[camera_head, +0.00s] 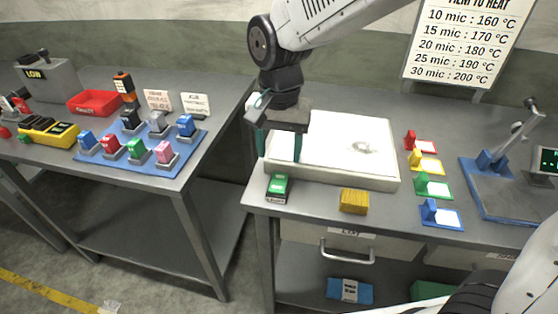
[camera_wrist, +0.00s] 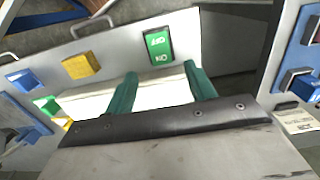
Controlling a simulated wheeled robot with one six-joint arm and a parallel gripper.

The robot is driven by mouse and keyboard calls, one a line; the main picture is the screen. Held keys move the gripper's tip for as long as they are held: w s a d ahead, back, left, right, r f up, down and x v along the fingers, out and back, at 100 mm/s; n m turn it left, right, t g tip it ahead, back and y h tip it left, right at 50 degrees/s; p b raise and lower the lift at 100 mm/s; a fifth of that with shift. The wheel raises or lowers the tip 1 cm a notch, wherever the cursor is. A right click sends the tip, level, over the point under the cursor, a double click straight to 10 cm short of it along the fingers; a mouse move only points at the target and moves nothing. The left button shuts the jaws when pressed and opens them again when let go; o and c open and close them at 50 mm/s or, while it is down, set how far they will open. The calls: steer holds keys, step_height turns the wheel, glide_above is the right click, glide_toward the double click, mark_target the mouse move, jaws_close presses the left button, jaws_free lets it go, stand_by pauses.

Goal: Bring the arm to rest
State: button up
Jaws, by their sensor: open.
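My gripper (camera_head: 279,146) hangs from my arm above the left end of the white tray (camera_head: 330,176) on the right-hand table. In the wrist view its two green fingers (camera_wrist: 163,84) are spread apart with nothing between them. A green and black switch (camera_head: 278,187) stands in front of the tray's left corner, close below the gripper. Part of the tray is hidden behind the gripper.
A yellow block (camera_head: 354,201) lies at the table's front edge. Several coloured clips with cards (camera_head: 432,187) stand right of the tray, beside a blue-edged stand (camera_head: 500,190). The left table holds a blue mat (camera_head: 150,165) with coloured blocks and a red bin (camera_head: 95,103). A gap separates the tables.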

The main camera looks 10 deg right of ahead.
steer(key=shift+r, duration=0.4)
steer(key=s+d+r+n+t, duration=0.1)
steer(key=s+d+r+n, duration=0.1)
steer(key=s+d, duration=0.7)
steer(key=s+d+r+n, duration=0.1)
steer(key=s+d+r, duration=0.2)
steer(key=s+d, duration=0.6)
steer(key=d, duration=0.3)
steer(key=shift+s+d+r+n+t, duration=0.15)
steer(key=shift+d+r+n+t, duration=0.1)
steer(key=shift+r+n+t, duration=0.15)
steer(key=shift+c, duration=0.3)
